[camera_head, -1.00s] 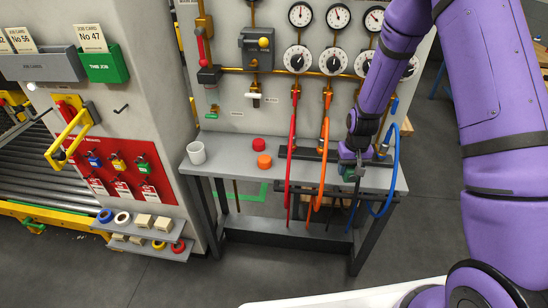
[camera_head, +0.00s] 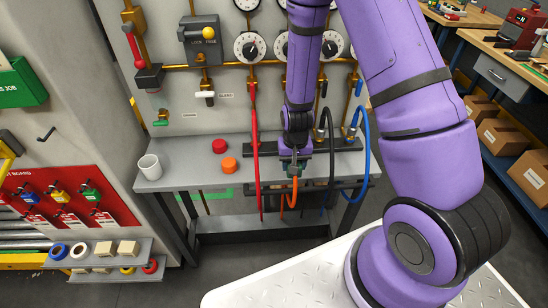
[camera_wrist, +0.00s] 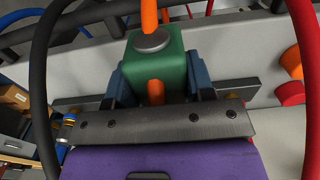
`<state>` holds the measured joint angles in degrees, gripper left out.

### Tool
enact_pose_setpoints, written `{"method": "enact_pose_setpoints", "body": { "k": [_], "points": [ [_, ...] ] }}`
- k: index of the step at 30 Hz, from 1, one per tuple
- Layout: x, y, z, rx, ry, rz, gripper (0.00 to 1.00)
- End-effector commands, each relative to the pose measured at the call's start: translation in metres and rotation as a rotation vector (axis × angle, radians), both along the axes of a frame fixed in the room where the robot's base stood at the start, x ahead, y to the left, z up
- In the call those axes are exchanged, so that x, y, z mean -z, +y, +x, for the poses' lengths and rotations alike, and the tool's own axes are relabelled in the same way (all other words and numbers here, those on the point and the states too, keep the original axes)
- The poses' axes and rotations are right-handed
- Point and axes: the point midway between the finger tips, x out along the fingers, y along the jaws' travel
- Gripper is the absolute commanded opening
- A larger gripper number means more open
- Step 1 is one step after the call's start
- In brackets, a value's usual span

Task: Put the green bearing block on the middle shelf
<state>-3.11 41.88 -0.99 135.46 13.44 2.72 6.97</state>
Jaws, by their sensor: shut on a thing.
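The green bearing block (camera_wrist: 158,65) is between the two blue-grey fingers of my gripper (camera_wrist: 155,80) in the wrist view, and my gripper is shut on it. A round grey cap shows on its top. Part of an orange hose (camera_wrist: 154,90) shows in front of the block and again above it. In the head view my gripper (camera_head: 293,163) is low at the bench's front, by the orange hose; the block there is small and partly hidden. Small stacked shelves (camera_head: 75,263) stand at lower left, holding rings and pale blocks; which one is the middle shelf I cannot tell.
The grey bench (camera_head: 200,180) carries a white mug (camera_head: 150,167), a red knob (camera_head: 220,146) and an orange knob (camera_head: 229,165). Red (camera_head: 257,150), black (camera_head: 331,150) and blue (camera_head: 366,150) hoses hang close around my gripper. A gauge panel stands behind.

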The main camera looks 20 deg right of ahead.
Motion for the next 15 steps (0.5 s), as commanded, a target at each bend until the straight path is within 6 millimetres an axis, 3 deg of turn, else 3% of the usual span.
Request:
{"method": "enact_pose_setpoints", "body": {
  "k": [6, 15],
  "points": [
    [0.004, 0.015, 0.044, -0.003, -0.003, 0.000, 0.03],
    [0.007, 0.024, 0.070, -0.001, -0.001, 0.000, 0.03]
  ]
}}
